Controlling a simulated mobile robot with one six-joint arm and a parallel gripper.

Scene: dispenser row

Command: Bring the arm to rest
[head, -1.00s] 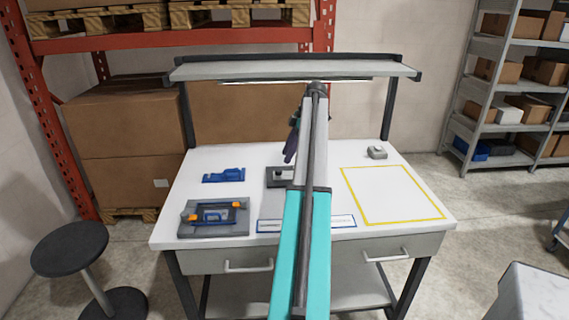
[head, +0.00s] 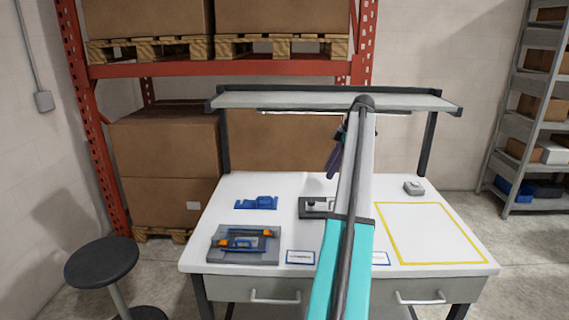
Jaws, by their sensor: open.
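My arm reaches forward over the white workbench (head: 300,194), with its teal and grey links crossing the middle of the head view. My gripper (head: 334,162) shows only in part as a dark purple piece to the left of the arm's far end, above the bench and below the overhead shelf. The arm hides most of it, and no object shows in it. Beneath it on the bench is a grey plate with a dark fitting (head: 316,207), partly covered by the arm.
On the bench are a blue holder (head: 256,203), a grey fixture with blue and orange parts (head: 244,246), a yellow-outlined area (head: 430,233) that is empty, and a small grey box (head: 413,187). An overhead shelf (head: 290,101) spans the bench. A black stool (head: 102,262) stands left.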

